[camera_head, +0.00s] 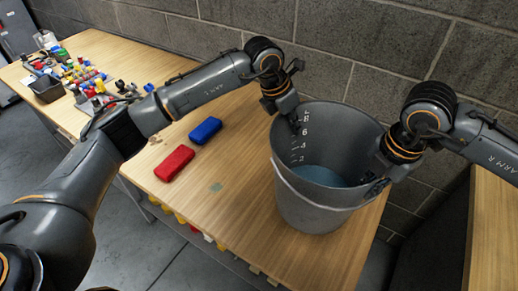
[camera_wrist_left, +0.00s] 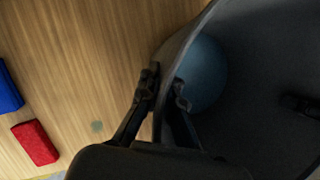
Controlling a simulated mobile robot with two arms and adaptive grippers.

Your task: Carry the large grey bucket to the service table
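The large grey bucket (camera_head: 312,212) stands upright on the wooden table, with bluish contents low inside, white level marks and a pale handle hanging at its front. My left gripper (camera_head: 297,128) is at its left back rim. In the left wrist view the bucket wall (camera_wrist_left: 180,45) passes between the two fingers (camera_wrist_left: 165,92), one outside and one inside, close against it. My right gripper (camera_head: 376,187) is at the right rim; a dark finger shows against the inner wall. Its outer side is hidden, so its closure is unclear. I cannot identify the service table.
A red case (camera_head: 175,163) and a blue case (camera_head: 205,130) lie on the table (camera_head: 235,205) left of the bucket. A dark bin (camera_head: 47,90) and several small coloured items are at the far left. A block wall (camera_head: 340,40) stands close behind. Another wooden surface (camera_head: 492,230) is at right.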

